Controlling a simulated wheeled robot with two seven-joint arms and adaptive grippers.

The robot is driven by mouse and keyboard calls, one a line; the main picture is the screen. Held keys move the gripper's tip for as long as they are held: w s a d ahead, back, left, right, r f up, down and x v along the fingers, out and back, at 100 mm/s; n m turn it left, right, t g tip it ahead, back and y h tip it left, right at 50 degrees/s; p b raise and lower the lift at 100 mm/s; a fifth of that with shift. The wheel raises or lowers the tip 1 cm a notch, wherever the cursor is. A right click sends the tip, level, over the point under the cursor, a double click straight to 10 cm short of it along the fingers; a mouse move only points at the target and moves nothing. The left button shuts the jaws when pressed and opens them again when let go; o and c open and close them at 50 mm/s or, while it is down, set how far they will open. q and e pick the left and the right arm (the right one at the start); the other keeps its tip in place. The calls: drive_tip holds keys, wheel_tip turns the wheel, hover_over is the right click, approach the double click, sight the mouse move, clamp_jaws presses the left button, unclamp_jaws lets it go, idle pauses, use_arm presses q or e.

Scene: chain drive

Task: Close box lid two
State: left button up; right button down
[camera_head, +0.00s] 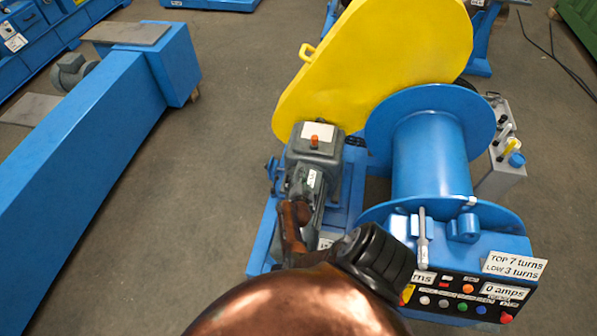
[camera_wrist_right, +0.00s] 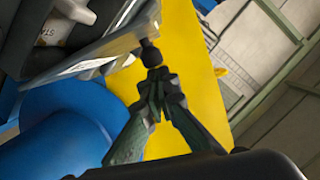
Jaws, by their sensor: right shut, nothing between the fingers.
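My right gripper (camera_wrist_right: 158,85) is shut and empty in the wrist view, with its dark fingertips together. The tips are just below a black knob (camera_wrist_right: 151,52) at the edge of a grey plate-like part (camera_wrist_right: 95,57), possibly a lid. I cannot tell whether they touch. A label with only a few readable letters shows by this part. In the head view, a grey motor unit (camera_head: 316,146) with labels and an orange-red knob stands by the yellow guard. My copper-coloured right arm covers its near side. I cannot tell which part is box lid two. My left gripper is out of view.
A big yellow guard (camera_head: 375,60) stands behind the motor, with a blue drum (camera_head: 430,155) to its right. A button panel (camera_head: 465,295) is at lower right. A small grey lever box (camera_head: 503,165) stands beyond the drum. Open floor (camera_head: 200,200) lies left.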

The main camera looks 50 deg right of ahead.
drive_tip(key=shift+w+a+f, duration=0.25)
drive_tip(key=shift+w+f, duration=0.15)
drive_tip(key=shift+w, duration=0.15)
drive_tip(key=shift+r, duration=0.4)
wheel_tip(320, 180, up, 9)
idle(0.5)
drive_tip(key=shift+d+r, duration=0.1)
drive_tip(key=shift+r, duration=0.1)
